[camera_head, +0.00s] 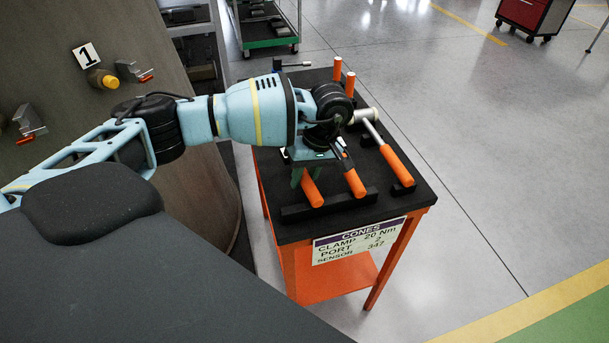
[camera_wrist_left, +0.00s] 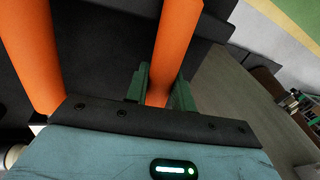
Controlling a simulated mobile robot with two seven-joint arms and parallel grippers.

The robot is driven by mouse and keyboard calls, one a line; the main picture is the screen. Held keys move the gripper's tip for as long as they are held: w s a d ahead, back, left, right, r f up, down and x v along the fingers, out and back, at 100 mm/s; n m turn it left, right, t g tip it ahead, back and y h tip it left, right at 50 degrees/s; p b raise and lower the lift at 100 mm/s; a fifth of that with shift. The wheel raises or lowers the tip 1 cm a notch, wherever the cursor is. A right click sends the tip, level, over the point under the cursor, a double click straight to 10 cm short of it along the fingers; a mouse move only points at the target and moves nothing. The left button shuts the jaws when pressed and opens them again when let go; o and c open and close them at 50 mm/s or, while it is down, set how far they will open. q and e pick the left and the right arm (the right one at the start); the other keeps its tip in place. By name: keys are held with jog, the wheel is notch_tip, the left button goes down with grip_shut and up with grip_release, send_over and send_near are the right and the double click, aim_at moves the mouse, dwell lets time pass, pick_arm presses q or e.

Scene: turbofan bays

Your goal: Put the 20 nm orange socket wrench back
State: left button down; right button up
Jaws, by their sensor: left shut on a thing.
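An orange-handled socket wrench (camera_head: 312,189) is at the front left of the black tabletop (camera_head: 412,207) on an orange cart. My left gripper (camera_head: 302,173) reaches down over it. In the left wrist view its green fingers (camera_wrist_left: 160,92) stand on both sides of the orange handle (camera_wrist_left: 178,40) and are shut on it. The wrench's head is hidden by my gripper and wrist. The handle's end lies at a low black rest block (camera_head: 298,212); I cannot tell whether it touches. My right gripper is not in view.
Close to the right lie a second orange handle (camera_head: 355,184) and a wrench with a silver shaft (camera_head: 397,167). Two orange handles (camera_head: 337,69) stand at the back. A curved brown wall (camera_head: 190,190) is left of the cart; open floor is right.

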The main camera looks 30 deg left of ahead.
pick_arm(q)
jog(key=c, duration=1.1)
grip_release()
jog(key=v, duration=0.7)
jog(key=shift+f, duration=0.1)
jog(key=shift+w+d+r+b, duration=0.1)
jog(key=shift+r+b, duration=0.2)
jog(key=shift+r, duration=0.15)
